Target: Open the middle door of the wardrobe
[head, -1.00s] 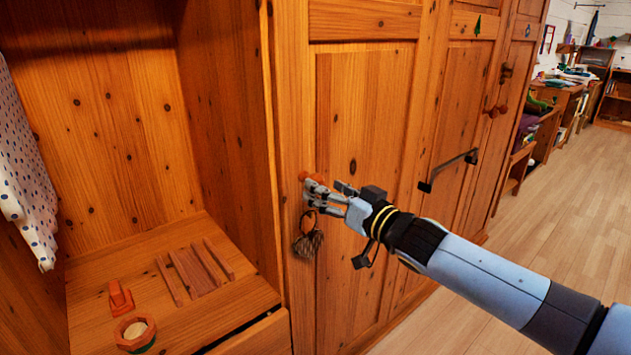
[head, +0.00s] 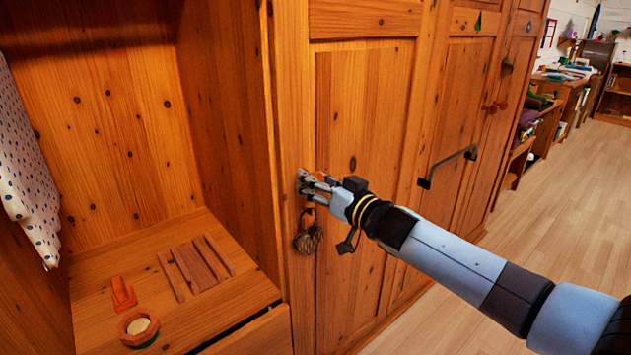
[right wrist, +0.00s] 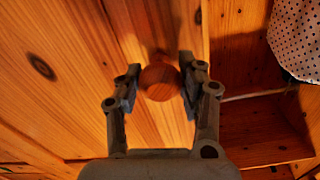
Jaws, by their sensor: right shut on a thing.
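The wooden wardrobe shows several panelled doors in the head view. The door (head: 350,120) beside the open compartment looks closed. My right gripper (head: 306,184) is at the left edge of this door, shut on its round wooden knob (right wrist: 160,82). In the right wrist view the knob sits between the two fingers; in the head view the fingers hide it. A brown tassel (head: 308,236) hangs below the gripper. A door farther right carries a dark bar handle (head: 447,167). My left gripper is out of view.
The open compartment (head: 130,120) at left holds a slatted wooden piece (head: 195,265), a small orange object (head: 123,294) and a round container (head: 138,328). A dotted cloth (head: 30,180) hangs there. Wooden floor (head: 560,200) is clear at right.

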